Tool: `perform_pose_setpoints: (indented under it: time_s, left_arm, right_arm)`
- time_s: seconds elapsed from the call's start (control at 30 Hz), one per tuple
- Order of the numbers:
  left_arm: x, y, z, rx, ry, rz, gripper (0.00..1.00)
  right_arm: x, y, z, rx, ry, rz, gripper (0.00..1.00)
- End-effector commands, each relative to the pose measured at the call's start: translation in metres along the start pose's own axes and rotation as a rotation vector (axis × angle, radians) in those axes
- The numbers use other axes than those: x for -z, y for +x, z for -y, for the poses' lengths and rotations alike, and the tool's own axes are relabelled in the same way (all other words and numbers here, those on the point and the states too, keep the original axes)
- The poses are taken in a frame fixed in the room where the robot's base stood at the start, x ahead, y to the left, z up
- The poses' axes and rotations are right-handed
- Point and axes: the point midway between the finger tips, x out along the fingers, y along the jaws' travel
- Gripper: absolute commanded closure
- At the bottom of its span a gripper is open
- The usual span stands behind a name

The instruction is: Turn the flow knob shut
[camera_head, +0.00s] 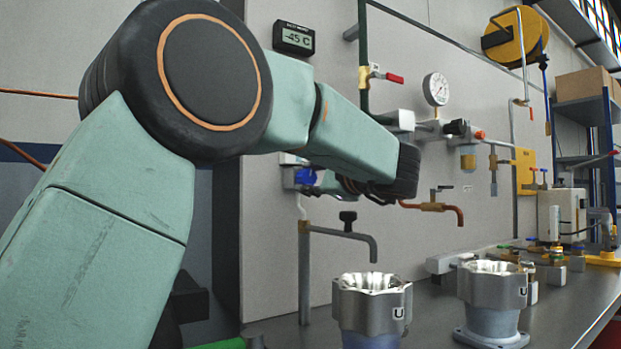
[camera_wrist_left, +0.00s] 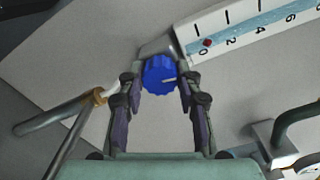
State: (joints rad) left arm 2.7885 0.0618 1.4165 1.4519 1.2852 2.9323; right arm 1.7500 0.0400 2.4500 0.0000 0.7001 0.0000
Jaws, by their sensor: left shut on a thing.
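The flow knob is a blue ribbed knob (camera_wrist_left: 159,75) with a pale mark at its right side. It is on a grey fitting in front of the light wall panel. The fingers of my left gripper (camera_wrist_left: 157,92) are on both sides of it and shut on it. In the head view the blue knob (camera_head: 305,176) shows at the panel's left part. My left arm hides most of the gripper there. A white scale (camera_wrist_left: 250,28) with numbers and a red marker (camera_wrist_left: 207,43) near its low end lies beside the knob in the wrist view. My right gripper is not in view.
A grey tap pipe (camera_head: 345,232) with a black handle stands below the knob. Two metal housings (camera_head: 372,300) (camera_head: 492,295) stand on the bench. A copper spout (camera_head: 435,206), a round gauge (camera_head: 436,88) and a red-handled valve (camera_head: 392,77) are to the right.

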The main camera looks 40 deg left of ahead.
Motion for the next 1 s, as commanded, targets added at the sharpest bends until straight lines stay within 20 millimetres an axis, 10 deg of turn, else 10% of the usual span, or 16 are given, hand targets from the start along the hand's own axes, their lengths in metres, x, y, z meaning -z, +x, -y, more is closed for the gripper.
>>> perform_pose_setpoints:
  time_s: [0.57, 0.6, 1.0]
  left_arm:
    - [0.0019, 0.0, -0.0038, -0.007, -0.027, -0.001, 0.97]
    - [0.0019, 0.0, -0.0038, -0.007, -0.027, -0.001, 0.64]
    - [0.0006, 0.0, -0.0011, -0.002, -0.03, 0.0, 0.43]
  right_arm:
    - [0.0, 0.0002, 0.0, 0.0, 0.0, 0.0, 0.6]
    - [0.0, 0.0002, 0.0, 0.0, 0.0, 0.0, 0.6]
    - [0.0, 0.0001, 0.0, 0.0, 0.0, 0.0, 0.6]
